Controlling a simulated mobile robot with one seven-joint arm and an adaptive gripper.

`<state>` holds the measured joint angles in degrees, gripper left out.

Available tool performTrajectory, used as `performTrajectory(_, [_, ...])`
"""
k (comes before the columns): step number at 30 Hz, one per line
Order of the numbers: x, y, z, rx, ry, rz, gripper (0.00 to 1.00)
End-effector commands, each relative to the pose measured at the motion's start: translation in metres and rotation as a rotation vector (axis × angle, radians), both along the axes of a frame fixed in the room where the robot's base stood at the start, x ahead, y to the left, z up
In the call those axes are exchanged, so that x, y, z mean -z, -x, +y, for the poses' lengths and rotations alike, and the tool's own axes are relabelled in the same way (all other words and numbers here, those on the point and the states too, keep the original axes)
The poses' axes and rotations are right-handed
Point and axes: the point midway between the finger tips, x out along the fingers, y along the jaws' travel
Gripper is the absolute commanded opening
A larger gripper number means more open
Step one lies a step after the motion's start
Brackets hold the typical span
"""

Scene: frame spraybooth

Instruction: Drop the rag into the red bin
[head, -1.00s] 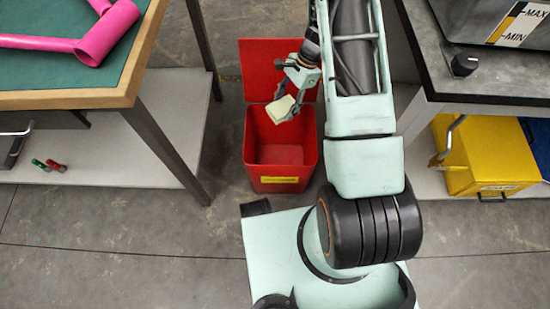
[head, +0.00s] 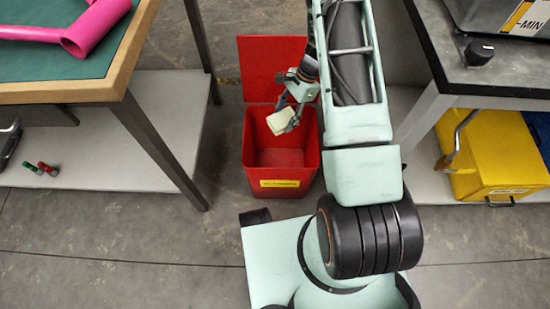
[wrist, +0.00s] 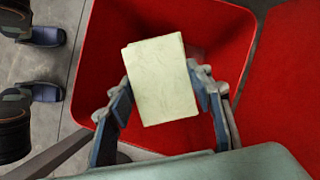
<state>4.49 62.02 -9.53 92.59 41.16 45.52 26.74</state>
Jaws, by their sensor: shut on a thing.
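The rag (head: 280,121) is a pale cream folded pad. My gripper (head: 284,108) is shut on it and holds it over the mouth of the red bin (head: 278,185). In the wrist view the rag (wrist: 161,80) sits between the two fingers of my gripper (wrist: 160,92), with the inside of the red bin (wrist: 105,60) behind it. The bin's lid (head: 270,65) stands open at the back. The bin stands on the floor with a yellow label on its front. How far the rag hangs above the rim is hard to tell.
A green-topped table (head: 50,95) with a pink tube (head: 97,25) is at the left. A dark bench (head: 500,75) is at the right, with a yellow box (head: 495,165) below it.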

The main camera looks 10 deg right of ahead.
Motion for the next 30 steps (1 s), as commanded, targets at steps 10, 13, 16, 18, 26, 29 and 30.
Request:
performTrajectory(10, [-0.001,0.000,0.000,0.000,0.000,0.000,0.67])
performTrajectory(13, [-0.001,0.000,0.000,0.000,0.000,0.000,0.67])
performTrajectory(16, [-0.001,0.000,0.000,0.000,0.000,0.000,0.67])
performTrajectory(18, [-0.002,0.000,-0.001,0.000,0.000,0.000,0.67])
performTrajectory(26, [-0.036,-0.006,-0.015,0.002,0.001,-0.005,0.67])
performTrajectory(29, [-0.057,-0.009,-0.022,0.002,0.001,-0.005,0.67])
performTrajectory(30, [-0.065,-0.010,-0.025,0.002,0.001,-0.004,0.67])
